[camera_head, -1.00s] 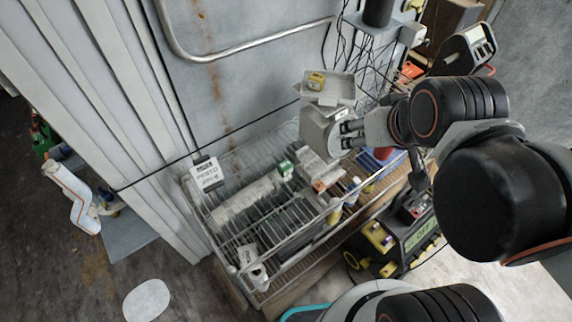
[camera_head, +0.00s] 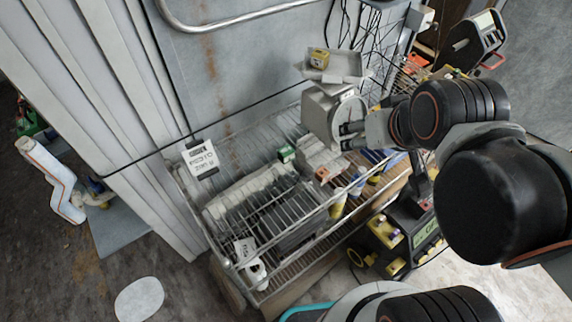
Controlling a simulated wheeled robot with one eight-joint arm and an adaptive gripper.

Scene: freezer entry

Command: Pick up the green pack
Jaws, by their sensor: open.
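A small green and white pack (camera_head: 286,153) stands on the wire rack, near its back middle, beside a row of pale boxes. It is small in the picture. My gripper (camera_head: 343,136) reaches in from the right, above the rack and to the right of the green pack. It is open, with its fingers pointing left in front of a grey scale. The fingers are apart from the green pack, and nothing shows between them.
The wire rack (camera_head: 272,271) holds dark slotted items, boxes and yellow bottles. A sign (camera_head: 200,158) hangs at the rack's left. A yellow-black device (camera_head: 388,232) stands at right.

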